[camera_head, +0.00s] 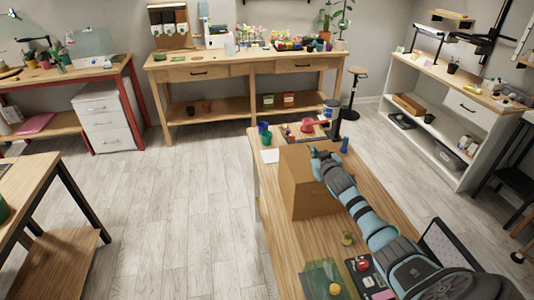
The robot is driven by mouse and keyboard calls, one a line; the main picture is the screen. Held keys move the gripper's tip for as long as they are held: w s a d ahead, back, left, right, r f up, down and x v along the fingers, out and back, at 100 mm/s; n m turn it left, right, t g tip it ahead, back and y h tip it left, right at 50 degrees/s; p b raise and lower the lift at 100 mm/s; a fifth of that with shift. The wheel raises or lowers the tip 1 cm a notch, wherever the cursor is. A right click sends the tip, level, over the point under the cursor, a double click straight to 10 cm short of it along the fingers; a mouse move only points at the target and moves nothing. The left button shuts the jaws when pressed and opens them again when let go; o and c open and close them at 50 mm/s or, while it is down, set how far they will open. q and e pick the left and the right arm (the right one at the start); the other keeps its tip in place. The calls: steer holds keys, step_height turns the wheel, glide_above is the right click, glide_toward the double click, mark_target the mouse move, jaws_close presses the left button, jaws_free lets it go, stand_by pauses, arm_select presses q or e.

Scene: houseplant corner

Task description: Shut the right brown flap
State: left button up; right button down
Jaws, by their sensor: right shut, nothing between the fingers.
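A brown box (309,199) stands on the near wooden table (310,240), left of my right arm. Its brown side and top edge show. My right gripper (314,151) is shut and empty at the far part of the box's top. My right arm comes in from the lower right and covers the box's right side. The right brown flap cannot be made out apart from the box, and whether it lies flat is hidden. I cannot tell if the gripper touches the box. My left gripper is out of view.
Behind the box are a red dish (307,126), a blue cup (263,128), a green cup (266,139) and a blue bottle (345,145). The floor left of the table is clear.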

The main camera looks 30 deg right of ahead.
steer(key=shift+s+d+f+b, duration=0.15)
steer(key=shift+d+f+b, duration=0.15)
steer(key=shift+f, duration=0.5)
steer(key=shift+r+p, duration=0.5)
steer(key=shift+r, duration=0.05)
step_height(320, 180, up, 3)
steer(key=p, duration=0.3)
steer(key=shift+r, duration=0.1)
steer(key=v, duration=1)
steer(key=shift+d, duration=0.25)
steer(key=shift+s+f, duration=0.1)
steer(key=shift+f, duration=0.15)
